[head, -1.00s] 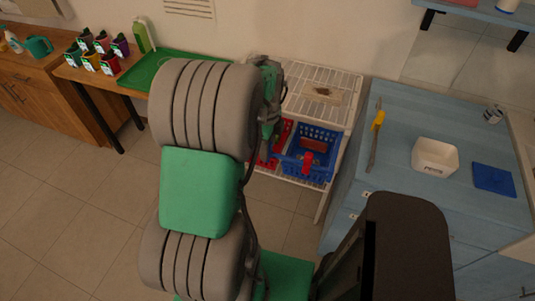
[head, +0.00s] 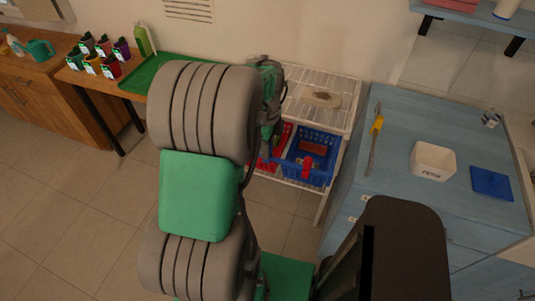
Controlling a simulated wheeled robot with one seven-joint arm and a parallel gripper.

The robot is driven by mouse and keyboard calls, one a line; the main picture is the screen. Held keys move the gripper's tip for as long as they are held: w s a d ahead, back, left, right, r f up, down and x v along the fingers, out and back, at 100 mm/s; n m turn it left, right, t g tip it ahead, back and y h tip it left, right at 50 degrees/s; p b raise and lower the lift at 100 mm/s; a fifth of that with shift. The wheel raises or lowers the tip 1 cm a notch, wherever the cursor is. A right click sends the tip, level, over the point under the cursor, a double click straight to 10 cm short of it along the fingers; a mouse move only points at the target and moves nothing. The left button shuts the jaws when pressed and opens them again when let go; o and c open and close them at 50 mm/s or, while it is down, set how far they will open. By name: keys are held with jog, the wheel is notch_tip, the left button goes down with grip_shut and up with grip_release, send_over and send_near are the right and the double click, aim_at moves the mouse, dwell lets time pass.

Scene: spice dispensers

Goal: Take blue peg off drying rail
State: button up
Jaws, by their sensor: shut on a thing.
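My gripper (head: 268,146) hangs at the end of my arm, in front of the white rack and close to its red basket. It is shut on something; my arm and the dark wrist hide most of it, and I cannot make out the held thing. A thin grey rail (head: 373,152) lies along the left side of the blue worktop, with a yellow peg (head: 377,125) on it. It may be the drying rail. I see no blue peg on it or elsewhere. My gripper is well left of this rail.
The white wire rack (head: 335,110) holds a red basket (head: 284,136) and a blue basket (head: 322,140) with red things inside. A white box (head: 432,160) and a blue mat (head: 491,183) lie on the blue worktop (head: 400,125). Spice containers (head: 110,67) stand by a green tray (head: 140,80).

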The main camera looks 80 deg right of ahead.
jog(key=shift+r+p, duration=1.65)
jog(key=shift+r, duration=0.95)
